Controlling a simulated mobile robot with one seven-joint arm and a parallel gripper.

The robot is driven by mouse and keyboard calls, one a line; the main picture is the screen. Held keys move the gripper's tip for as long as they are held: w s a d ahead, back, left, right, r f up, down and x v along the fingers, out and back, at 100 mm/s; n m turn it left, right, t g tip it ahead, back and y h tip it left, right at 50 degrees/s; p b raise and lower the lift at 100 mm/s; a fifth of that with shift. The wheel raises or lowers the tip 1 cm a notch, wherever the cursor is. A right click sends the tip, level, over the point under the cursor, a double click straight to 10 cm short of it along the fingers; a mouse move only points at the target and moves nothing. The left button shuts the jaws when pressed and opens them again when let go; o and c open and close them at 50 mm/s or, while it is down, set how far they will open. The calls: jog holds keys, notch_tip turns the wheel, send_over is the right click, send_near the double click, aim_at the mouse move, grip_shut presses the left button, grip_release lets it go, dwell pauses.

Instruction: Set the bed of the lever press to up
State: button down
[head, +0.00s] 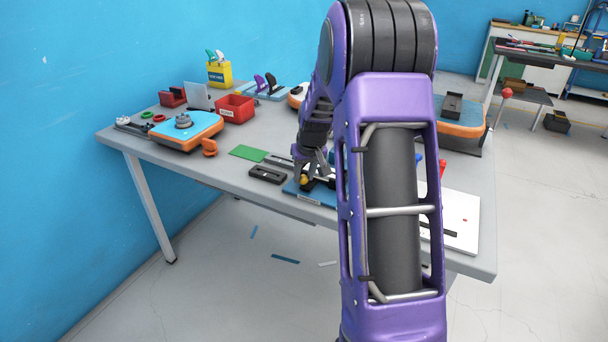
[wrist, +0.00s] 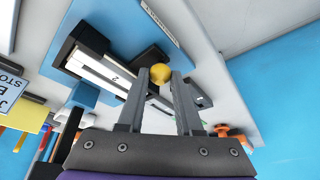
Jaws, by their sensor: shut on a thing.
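My gripper (head: 304,178) is at the front middle of the table, shut on a small yellow ball knob (wrist: 160,73). In the wrist view the knob sits between the two fingertips (wrist: 160,82). Beside it is a black-framed device with a white, numbered bar (wrist: 98,68) on a blue base plate (wrist: 108,14). The blue plate (head: 310,197) also shows under my gripper in the head view. No label here names the lever press, so I cannot tell for certain that this device is it. The bed's position is unclear, and my arm hides part of the area.
A flat black part (head: 267,174) and a green sheet (head: 248,153) lie left of my gripper. A blue-orange unit (head: 187,131), red bin (head: 235,108) and yellow box (head: 219,73) stand farther left. Another blue-orange unit (head: 458,125) and a red ball knob (head: 506,93) are at right.

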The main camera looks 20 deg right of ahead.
dwell(0.3)
jog(key=shift+w+r, duration=0.1)
jog(key=shift+r, duration=0.55)
jog(key=c, duration=0.7)
grip_release()
jog(key=shift+r, duration=0.1)
jog(key=shift+o, duration=0.5)
jog(key=d+p+v, duration=0.1)
jog(key=p+v, duration=0.1)
jog(key=v, duration=1.5)
jog(key=shift+a, duration=0.45)
jog(key=shift+r, duration=0.15)
